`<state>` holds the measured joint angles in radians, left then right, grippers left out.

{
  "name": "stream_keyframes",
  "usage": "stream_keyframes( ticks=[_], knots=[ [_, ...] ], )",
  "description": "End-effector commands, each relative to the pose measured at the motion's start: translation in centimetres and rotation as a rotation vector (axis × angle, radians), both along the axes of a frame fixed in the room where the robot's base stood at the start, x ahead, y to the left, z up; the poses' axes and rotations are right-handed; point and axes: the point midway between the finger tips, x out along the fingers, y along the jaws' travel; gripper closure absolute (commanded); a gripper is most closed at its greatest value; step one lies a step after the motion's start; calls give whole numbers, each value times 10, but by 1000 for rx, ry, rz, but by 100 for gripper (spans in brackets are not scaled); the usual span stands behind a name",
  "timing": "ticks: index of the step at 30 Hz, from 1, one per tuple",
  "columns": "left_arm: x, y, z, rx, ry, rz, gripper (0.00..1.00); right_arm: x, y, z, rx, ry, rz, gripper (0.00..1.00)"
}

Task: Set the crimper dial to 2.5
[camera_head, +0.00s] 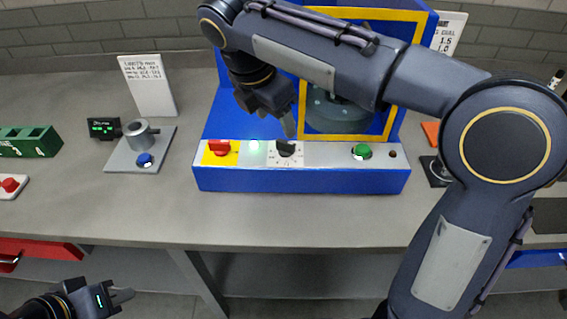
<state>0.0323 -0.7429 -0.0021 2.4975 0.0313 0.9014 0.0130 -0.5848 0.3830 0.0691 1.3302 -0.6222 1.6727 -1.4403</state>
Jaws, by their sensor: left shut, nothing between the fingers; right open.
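The blue crimper (300,181) stands on the grey bench, with a control strip along its front. On the strip, a black dial (284,148) sits on a white plate with marks too small to read. My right gripper (289,132) reaches down from above, its fingertips just above or at the dial; whether they touch it I cannot tell. It is open, and the arm hides much of the machine's upper part. My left gripper (122,297) is shut and empty at the lower left, below the bench front, away from the crimper.
Left are a grey fixture (141,134) with a blue button, a white card (148,85) and a green box (30,141). Bench (140,205) is clear in front.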

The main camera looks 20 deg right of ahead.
Motion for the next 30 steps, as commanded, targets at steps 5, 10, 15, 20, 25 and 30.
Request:
stream_keyframes(
  ticks=[5,10,15,20,25,30],
  knots=[
    [0,0,-38,0,-1,0,100,-15,-3,-7,-52,-33,309,40],
    [0,0,-40,0,-1,0,100,-14,-6,-11,-71,-34,375,40],
    [0,0,-47,0,-2,1,100,-7,-13,-37,-71,-31,372,40],
    [0,0,-52,0,-1,0,100,1,-18,-59,-69,-31,372,40],
    [0,0,-54,0,-1,0,100,5,-22,-72,-69,-32,371,40],
    [0,0,-54,0,-1,0,100,6,-23,-74,-68,-33,371,40]
  ],
)
